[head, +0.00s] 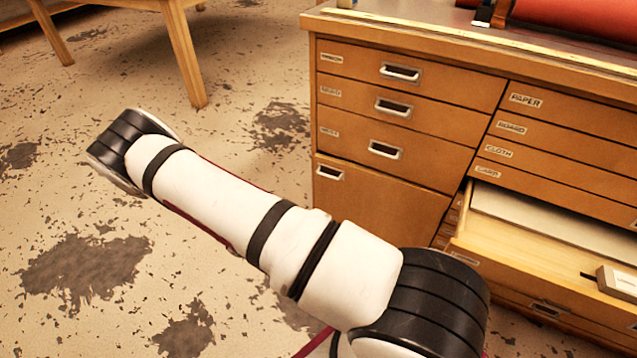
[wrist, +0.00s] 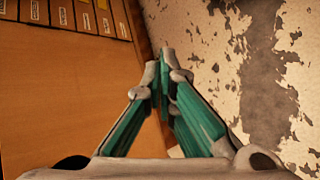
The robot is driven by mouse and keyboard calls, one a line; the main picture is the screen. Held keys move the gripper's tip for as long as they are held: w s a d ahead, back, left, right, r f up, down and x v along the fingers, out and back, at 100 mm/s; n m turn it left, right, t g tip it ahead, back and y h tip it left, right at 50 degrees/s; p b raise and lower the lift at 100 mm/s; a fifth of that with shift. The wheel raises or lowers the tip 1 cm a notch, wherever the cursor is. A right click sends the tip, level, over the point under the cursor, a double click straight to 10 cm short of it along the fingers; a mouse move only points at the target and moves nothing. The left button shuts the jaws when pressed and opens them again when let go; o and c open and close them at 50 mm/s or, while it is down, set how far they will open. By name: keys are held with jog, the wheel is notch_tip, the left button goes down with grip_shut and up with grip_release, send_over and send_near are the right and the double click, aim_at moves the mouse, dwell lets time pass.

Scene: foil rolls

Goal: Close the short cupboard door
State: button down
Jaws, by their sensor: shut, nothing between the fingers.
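The short cupboard door (head: 375,205) is a plain wooden panel below the left-hand drawers, with a metal label-pull (head: 330,172) at its upper left. It looks flush or nearly flush on the left. A dark gap shows by its upper right edge, and I cannot tell whether it is fully shut. My gripper (wrist: 164,58) shows only in the wrist view, teal fingers shut with tips together and nothing between them. The tips lie over the floor, just right of the edge of a wooden panel (wrist: 60,100); I cannot tell whether they touch it.
The wooden cabinet (head: 410,80) has several labelled drawers. An open drawer (head: 520,245) juts out at the lower right. A red roll (head: 575,15) lies on the cabinet top. A wooden table leg (head: 185,55) stands at the back left.

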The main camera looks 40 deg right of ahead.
jog(key=w+d+r+n+t+h, duration=0.2)
jog(key=d+n+h, duration=0.3)
jog(key=n, duration=0.3)
jog(key=n+t+h+b, duration=0.2)
jog(key=n+t+h, duration=0.1)
jog(key=n+t, duration=1.15)
send_near(322, 174)
jog(key=a+f+n+g, duration=0.3)
jog(key=a, duration=0.1)
jog(key=shift+w+r+b+x, duration=0.15)
jog(key=shift+b+x, duration=0.65)
jog(key=shift+x, duration=1.5)
jog(key=shift+w+r+b+x, duration=0.2)
jog(key=shift+b+x, duration=0.55)
jog(key=shift+x, duration=1.5)
jog(key=shift+w+r+b+x, duration=0.15)
jog(key=shift+b+x, duration=0.65)
jog(key=shift+x, duration=1.5)
jog(key=shift+s+a, duration=0.1)
jog(key=shift+a, duration=0.1)
jog(key=p+x, duration=0.1)
jog(key=x, duration=0.1)
jog(key=shift+d+r+p, duration=0.15)
jog(key=shift+d+p, duration=0.15)
jog(key=shift+w+d, duration=0.1)
jog(key=shift+w, duration=0.25)
